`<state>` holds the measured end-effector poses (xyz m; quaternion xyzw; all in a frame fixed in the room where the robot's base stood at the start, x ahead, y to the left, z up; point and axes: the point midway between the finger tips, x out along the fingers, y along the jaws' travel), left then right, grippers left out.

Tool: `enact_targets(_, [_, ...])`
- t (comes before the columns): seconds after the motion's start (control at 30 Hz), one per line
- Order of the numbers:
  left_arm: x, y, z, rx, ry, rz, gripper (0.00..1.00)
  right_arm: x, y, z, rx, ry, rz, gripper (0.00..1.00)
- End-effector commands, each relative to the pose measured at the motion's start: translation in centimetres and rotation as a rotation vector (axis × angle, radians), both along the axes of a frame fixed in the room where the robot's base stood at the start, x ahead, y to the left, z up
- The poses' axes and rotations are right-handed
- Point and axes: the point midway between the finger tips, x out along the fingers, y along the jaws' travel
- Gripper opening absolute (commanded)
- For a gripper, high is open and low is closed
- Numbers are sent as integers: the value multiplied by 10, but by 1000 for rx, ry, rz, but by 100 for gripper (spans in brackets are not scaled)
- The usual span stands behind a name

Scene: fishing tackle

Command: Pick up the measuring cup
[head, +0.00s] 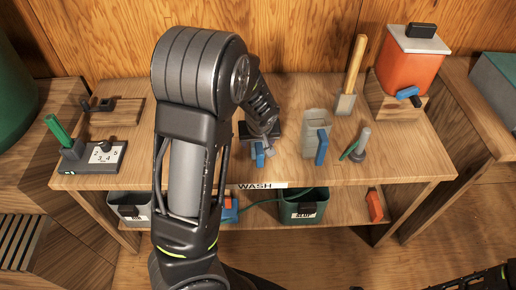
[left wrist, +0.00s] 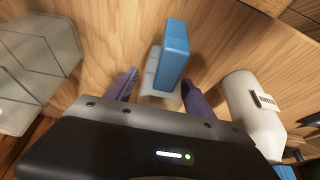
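A small pale cup with a blue handle (head: 258,155), which I take for the measuring cup, stands on the wooden bench top. In the left wrist view its blue handle (left wrist: 173,52) rises in front of its pale body. My left gripper (head: 264,138) is just above and behind it in the head view, covering part of it. In the left wrist view the two fingers (left wrist: 160,88) are apart, one on each side of the cup, with a narrow gap showing at the left finger.
A larger translucent jug with a blue handle (head: 314,132) stands close on the right; a faceted translucent vessel (left wrist: 35,65) shows in the left wrist view. A white labelled bottle (left wrist: 252,112) is near the right finger. An orange tank (head: 408,65) stands at back right.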

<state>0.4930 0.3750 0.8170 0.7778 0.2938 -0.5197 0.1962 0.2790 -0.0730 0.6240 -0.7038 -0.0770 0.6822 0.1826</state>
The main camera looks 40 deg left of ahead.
Motion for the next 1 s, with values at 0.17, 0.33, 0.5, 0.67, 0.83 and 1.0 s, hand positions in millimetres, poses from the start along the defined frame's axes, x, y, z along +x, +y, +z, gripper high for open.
enact_targets(0.17, [0,0,0,0,0,0,46,0,0,0,0,0,0,54])
enact_targets(0.33, [0,0,0,0,0,0,32,0,0,0,0,0,0,54])
enact_targets(0.5, [0,0,0,0,0,0,19,0,0,0,0,0,0,54])
enact_targets(0.67, [0,0,0,0,0,0,5,0,0,0,0,0,0,54])
enact_targets(0.83, [0,0,0,0,0,0,0,0,0,0,0,0,0,54])
enact_targets(1.0, [0,0,0,0,-1,0,0,0,0,0,0,0,0,54])
